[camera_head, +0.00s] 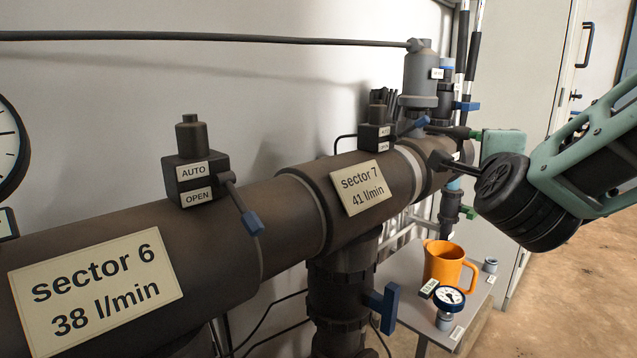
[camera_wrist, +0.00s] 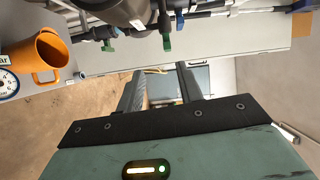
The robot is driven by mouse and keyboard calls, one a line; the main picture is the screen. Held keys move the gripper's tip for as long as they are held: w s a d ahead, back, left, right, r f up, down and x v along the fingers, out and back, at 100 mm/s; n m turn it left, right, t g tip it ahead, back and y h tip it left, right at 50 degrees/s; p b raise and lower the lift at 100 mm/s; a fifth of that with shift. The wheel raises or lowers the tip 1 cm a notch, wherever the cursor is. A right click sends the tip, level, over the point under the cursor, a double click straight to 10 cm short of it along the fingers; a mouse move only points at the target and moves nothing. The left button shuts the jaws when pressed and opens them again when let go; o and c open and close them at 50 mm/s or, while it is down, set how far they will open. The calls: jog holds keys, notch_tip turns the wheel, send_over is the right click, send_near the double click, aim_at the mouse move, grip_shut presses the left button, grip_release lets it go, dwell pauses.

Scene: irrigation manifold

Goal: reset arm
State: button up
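My gripper (camera_wrist: 160,72) shows in the wrist view with its two dark fingers spread apart. Nothing is held between them; I see floor and background past them. In the head view my teal and black arm (camera_head: 545,198) reaches in from the right, with its end in front of the far end of the manifold pipe (camera_head: 285,200). In the wrist view pipe fittings with a green handle (camera_wrist: 167,42) lie beyond the fingers, near the top edge.
An orange mug (camera_head: 443,262) and a small gauge (camera_head: 449,298) stand on a low grey table (camera_head: 403,300) below my arm. A blue-handled valve (camera_head: 250,222) and a lower blue handle (camera_head: 388,305) stick out from the pipework. Brown floor (camera_head: 560,290) is open at right.

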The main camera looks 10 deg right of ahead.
jog(key=a+f+n+g+y, duration=0.4)
jog(key=f+n+y, duration=0.3)
jog(key=f+n, duration=0.5)
jog(key=s+d+f+n+g+y, duration=0.1)
jog(key=s+d+f+n+g, duration=0.2)
jog(key=s+f+n+g, duration=0.75)
jog(key=s+a+r+n+g, duration=0.1)
jog(key=s+a+n, duration=0.3)
jog(key=s+a, duration=0.4)
jog(key=s+a+n, duration=0.4)
jog(key=s+a, duration=0.2)
jog(key=a, duration=0.4)
notch_tip(320, 180, up, 32)
jog(key=p, duration=3.2)
jog(key=shift+s+a+y, duration=0.3)
jog(key=shift+r, duration=0.1)
